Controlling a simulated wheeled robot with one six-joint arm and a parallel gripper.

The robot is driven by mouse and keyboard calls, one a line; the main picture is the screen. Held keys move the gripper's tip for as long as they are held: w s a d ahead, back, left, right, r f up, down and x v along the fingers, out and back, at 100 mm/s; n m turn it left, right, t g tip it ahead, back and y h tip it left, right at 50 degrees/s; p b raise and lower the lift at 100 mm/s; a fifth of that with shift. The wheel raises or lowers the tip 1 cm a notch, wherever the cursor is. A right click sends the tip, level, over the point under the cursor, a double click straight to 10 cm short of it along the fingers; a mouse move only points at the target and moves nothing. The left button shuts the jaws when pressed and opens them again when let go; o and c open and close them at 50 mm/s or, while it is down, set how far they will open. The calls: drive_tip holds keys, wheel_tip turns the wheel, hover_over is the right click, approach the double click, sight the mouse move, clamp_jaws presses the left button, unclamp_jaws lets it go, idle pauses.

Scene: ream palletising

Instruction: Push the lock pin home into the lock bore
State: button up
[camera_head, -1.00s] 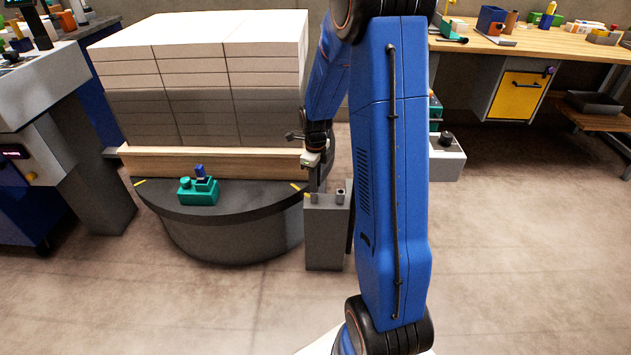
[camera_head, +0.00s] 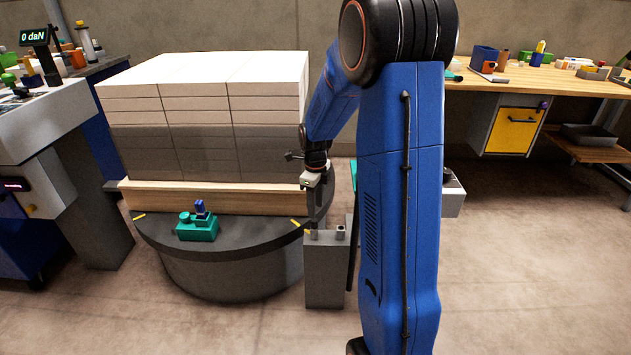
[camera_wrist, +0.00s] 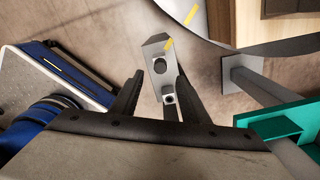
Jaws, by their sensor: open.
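My gripper (camera_head: 312,182) is open and empty, pointing down above a grey pedestal (camera_head: 325,275) beside the turntable. In the wrist view the two dark fingers of my gripper (camera_wrist: 159,74) stand apart, with the pedestal top (camera_wrist: 155,48) showing between and beyond them. A dark round piece (camera_wrist: 160,66), perhaps the lock pin, stands on that top. Nearer is a small light collar with a dark hole (camera_wrist: 169,99), perhaps the lock bore. In the head view two short upright grey pieces show on the pedestal, a left one (camera_head: 314,234) and a right one (camera_head: 341,231). Pin depth cannot be told.
A round dark turntable (camera_head: 260,241) bears a wooden pallet (camera_head: 220,199) with a stack of reams (camera_head: 200,110). A green fixture with a blue knob (camera_head: 198,227) sits at its front. A workbench (camera_head: 540,82) stands at right. Open floor lies in front.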

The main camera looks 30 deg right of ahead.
sight(315, 221)
wheel_tip(315, 221, up, 11)
idle(0.4)
idle(0.4)
drive_tip(key=s+a+r+n+t, duration=0.1)
drive_tip(key=s+a+r+n, duration=0.35)
drive_tip(key=s+n, duration=0.25)
drive_tip(key=s+a+r+n+t, duration=0.1)
drive_tip(key=s+a+r+n, duration=0.3)
drive_tip(key=s+a+n, duration=0.25)
drive_tip(key=s+a+f+n+t, duration=0.1)
drive_tip(key=s+a+n, duration=0.4)
drive_tip(key=s+n, duration=1)
drive_tip(key=shift+s+f+n+t, duration=0.15)
drive_tip(key=shift+s+n+t, duration=0.2)
drive_tip(key=shift+s+t, duration=0.45)
drive_tip(key=shift+w, duration=0.15)
drive_tip(key=shift+c, duration=0.2)
idle(0.5)
